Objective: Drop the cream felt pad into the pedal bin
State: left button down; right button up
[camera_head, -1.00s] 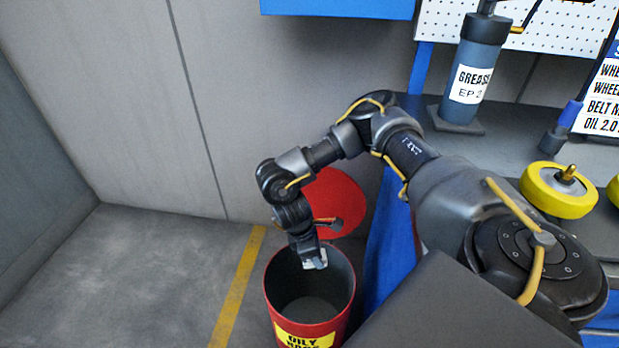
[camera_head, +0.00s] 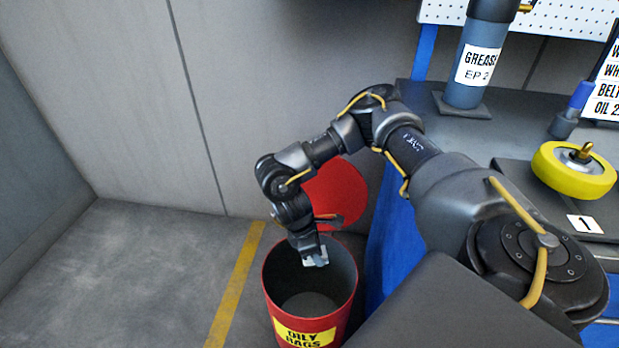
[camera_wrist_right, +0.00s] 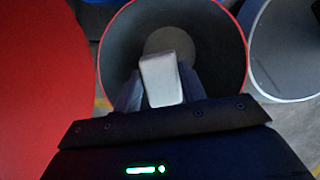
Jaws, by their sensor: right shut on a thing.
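The red pedal bin (camera_head: 310,318) stands on the floor with its round red lid (camera_head: 336,194) tilted up behind it. A yellow label on its front reads "OILY RAGS". My right gripper (camera_head: 315,260) points down at the bin's open mouth. It is shut on the cream felt pad, a pale block between the fingers in the right wrist view (camera_wrist_right: 162,80). In that view the pad lies over the bin's dark inside, with the bin's rim (camera_wrist_right: 243,38) around it. The bin's floor, as far as it shows, looks bare. My left gripper is not in view.
A grey-and-white open container (camera_wrist_right: 288,50) stands beside the bin in the right wrist view. A workbench at right holds a grease canister (camera_head: 474,62) and a yellow wheel (camera_head: 573,170). A yellow floor line (camera_head: 235,285) runs left of the bin.

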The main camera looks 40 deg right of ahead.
jog(key=o, duration=1)
jog(key=shift+r, duration=0.1)
jog(key=shift+a+r, duration=0.1)
jog(key=shift+r, duration=0.25)
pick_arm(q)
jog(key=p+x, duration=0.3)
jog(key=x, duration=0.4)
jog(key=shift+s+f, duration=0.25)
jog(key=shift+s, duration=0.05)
pick_arm(e)
jog(key=v, duration=1)
jog(key=shift+f, duration=0.1)
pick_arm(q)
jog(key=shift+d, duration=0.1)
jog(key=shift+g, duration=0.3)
